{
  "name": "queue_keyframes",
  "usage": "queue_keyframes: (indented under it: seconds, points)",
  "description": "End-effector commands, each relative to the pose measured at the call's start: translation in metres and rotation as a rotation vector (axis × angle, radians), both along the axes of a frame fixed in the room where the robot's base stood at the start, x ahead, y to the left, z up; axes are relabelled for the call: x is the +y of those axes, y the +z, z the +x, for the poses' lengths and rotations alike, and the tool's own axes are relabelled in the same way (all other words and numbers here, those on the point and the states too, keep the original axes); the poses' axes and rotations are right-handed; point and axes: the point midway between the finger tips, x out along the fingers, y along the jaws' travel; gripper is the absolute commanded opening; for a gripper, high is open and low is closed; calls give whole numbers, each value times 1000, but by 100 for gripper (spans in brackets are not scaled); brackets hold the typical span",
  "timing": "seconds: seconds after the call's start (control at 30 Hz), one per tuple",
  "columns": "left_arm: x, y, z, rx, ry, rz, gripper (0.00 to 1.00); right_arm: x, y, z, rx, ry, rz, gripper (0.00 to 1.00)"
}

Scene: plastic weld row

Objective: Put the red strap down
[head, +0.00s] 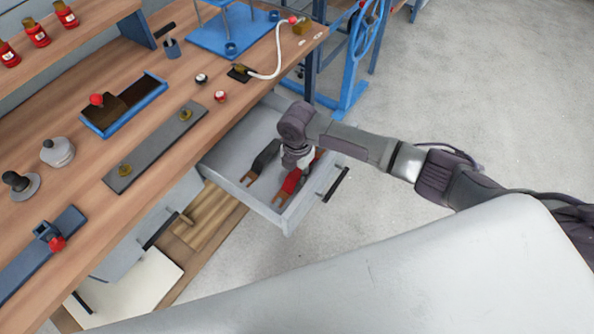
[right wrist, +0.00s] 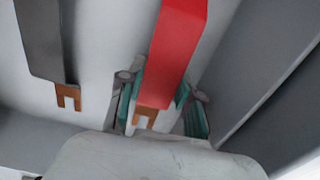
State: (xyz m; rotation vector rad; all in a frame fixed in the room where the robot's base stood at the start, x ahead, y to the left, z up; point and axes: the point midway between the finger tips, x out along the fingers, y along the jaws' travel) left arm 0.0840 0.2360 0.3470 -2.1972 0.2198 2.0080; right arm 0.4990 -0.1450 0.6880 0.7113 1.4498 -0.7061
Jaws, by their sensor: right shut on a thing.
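The red strap (head: 291,184) is in the open grey drawer (head: 234,160), with its copper forked end toward the drawer's near wall. My right gripper (head: 299,168) reaches down into the drawer over it. In the right wrist view the red strap (right wrist: 177,50) runs between the teal-padded fingers of my right gripper (right wrist: 160,98), which is shut on it near its copper end. Whether the strap touches the drawer floor cannot be told. My left gripper is not in view.
A dark grey strap (head: 265,157) with a copper fork lies left of the red one, apart from it; it also shows in the right wrist view (right wrist: 45,40). Drawer walls stand close on both sides. The wooden bench top (head: 206,105) is at the left, and a black handle (head: 337,184) is on the drawer front.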

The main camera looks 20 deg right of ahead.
Motion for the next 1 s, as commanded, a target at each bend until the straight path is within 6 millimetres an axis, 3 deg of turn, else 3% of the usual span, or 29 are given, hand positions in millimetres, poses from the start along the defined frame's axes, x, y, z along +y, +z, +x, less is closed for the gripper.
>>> queue_keyframes:
  seconds: [0.33, 0.37, 0.5, 0.83, 1.0]
  points:
    - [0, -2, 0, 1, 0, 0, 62, 0, -4, 1, -2, 0, 1, 0]
    - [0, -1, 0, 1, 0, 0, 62, 0, -4, 0, -2, 1, 1, 36]
    - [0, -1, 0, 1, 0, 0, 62, 0, -3, 0, -2, 1, 1, 60]
    - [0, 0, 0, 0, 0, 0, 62, 0, -1, 1, -2, 0, 0, 60]
    - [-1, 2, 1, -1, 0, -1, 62, 0, 19, 2, -5, 1, 1, 60]
